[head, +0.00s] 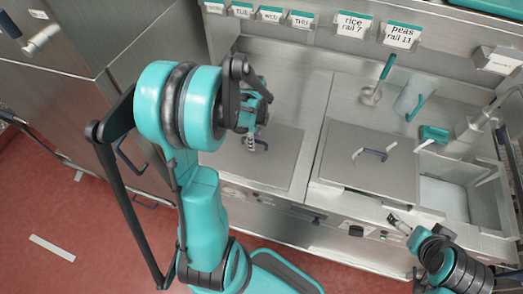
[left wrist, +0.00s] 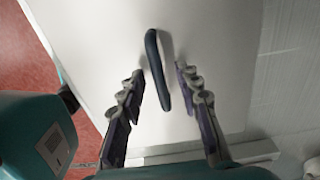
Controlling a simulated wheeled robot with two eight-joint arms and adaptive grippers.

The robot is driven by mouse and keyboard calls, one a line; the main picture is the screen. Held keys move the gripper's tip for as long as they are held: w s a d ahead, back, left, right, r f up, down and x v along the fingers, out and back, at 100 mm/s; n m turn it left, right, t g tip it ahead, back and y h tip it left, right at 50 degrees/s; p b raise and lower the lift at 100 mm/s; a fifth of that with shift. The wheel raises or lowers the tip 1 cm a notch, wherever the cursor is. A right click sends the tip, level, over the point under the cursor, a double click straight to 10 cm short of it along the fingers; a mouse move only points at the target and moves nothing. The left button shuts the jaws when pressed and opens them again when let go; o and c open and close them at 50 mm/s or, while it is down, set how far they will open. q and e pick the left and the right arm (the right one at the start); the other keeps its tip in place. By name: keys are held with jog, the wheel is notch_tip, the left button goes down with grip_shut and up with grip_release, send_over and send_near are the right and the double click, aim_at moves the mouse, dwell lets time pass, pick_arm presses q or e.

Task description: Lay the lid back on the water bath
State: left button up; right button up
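A flat grey metal lid (head: 283,165) lies on the left part of the steel counter. Its dark blue bar handle (left wrist: 157,70) stands between the fingers of my left gripper (left wrist: 160,85) in the left wrist view. The fingers are apart, with a gap on each side of the handle. In the head view my left gripper (head: 252,138) is over this lid and partly hidden by its own arm. A second flat lid (head: 345,155) with a dark handle lies to its right. I cannot tell which is the water bath's. My right gripper (head: 396,220) is by the counter's front edge; its fingers are too small to read.
An open steel basin (head: 440,196) is right of the second lid. A ladle (head: 372,94), a clear jug (head: 408,98) and a teal-handled item (head: 433,133) stand behind. Labels for rice (head: 352,24) and peas (head: 400,36) hang on the back rail.

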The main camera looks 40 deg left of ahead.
pick_arm(q)
grip_shut()
jog(key=shift+r, duration=0.1)
jog(key=shift+r+p, duration=1.95)
jog(key=shift+r, duration=0.55)
jog(key=shift+s+f, duration=0.1)
jog(key=shift+f, duration=0.05)
